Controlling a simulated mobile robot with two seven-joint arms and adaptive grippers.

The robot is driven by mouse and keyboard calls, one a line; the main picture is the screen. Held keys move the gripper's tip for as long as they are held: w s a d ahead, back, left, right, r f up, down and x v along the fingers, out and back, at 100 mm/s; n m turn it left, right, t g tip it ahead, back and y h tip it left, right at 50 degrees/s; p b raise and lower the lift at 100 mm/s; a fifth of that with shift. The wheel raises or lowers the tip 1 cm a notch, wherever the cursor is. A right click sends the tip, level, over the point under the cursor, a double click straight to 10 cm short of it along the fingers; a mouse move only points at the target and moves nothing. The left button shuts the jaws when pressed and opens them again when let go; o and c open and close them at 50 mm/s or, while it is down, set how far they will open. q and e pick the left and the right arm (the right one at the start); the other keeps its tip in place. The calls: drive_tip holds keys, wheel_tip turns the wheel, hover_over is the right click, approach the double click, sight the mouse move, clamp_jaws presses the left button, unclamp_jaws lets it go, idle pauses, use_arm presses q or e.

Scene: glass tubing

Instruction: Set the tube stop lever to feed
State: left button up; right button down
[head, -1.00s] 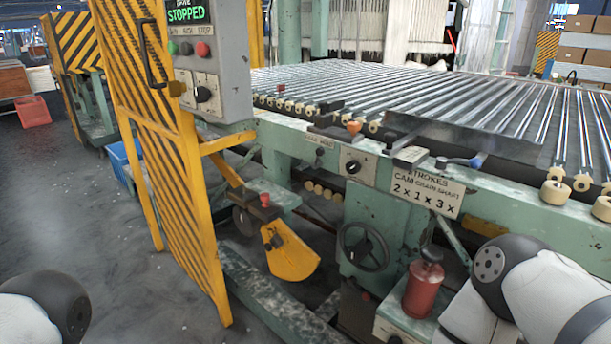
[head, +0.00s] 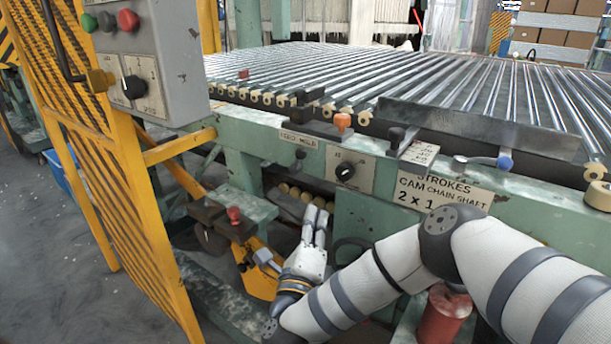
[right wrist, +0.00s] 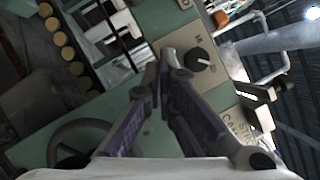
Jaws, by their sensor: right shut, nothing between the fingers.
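A small label plate (head: 299,139) on the green rail seems to read feed and hold. Above its right end an orange knob (head: 342,122) stands upright by a dark bracket. I cannot tell for sure which part is the tube stop lever. My right gripper (head: 316,212) is shut and empty, pointing up, below the rail and apart from the knob. In the right wrist view its fingers (right wrist: 162,75) are together, with a dial plate (right wrist: 190,45) beyond them. An orange part (right wrist: 221,18) shows near the top. My left gripper is out of view.
A black dial (head: 345,171) is right of the label. A blue-ended lever (head: 504,161) and a black knob (head: 396,134) are further right. A red knob (head: 233,214) is lower left. The yellow guard (head: 110,170) and grey control box (head: 150,60) bound the left.

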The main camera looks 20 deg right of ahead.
sight(298, 161)
drive_tip(key=b+x, duration=0.6)
drive_tip(key=x, duration=0.3)
drive_tip(key=shift+w, duration=0.15)
drive_tip(key=w+a+r, duration=0.2)
drive_tip(key=w, duration=0.1)
drive_tip(key=shift+a, duration=0.15)
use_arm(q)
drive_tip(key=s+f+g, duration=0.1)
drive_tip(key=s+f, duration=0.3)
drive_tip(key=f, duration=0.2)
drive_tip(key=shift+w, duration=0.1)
use_arm(e)
drive_tip(key=shift+r, duration=0.1)
use_arm(q)
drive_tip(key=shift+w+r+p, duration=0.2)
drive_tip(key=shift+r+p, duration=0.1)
drive_tip(key=shift+p, duration=0.05)
use_arm(e)
drive_tip(key=shift+r+n+y, duration=0.15)
drive_tip(key=shift+n+y, duration=0.15)
drive_tip(key=shift+n, duration=0.2)
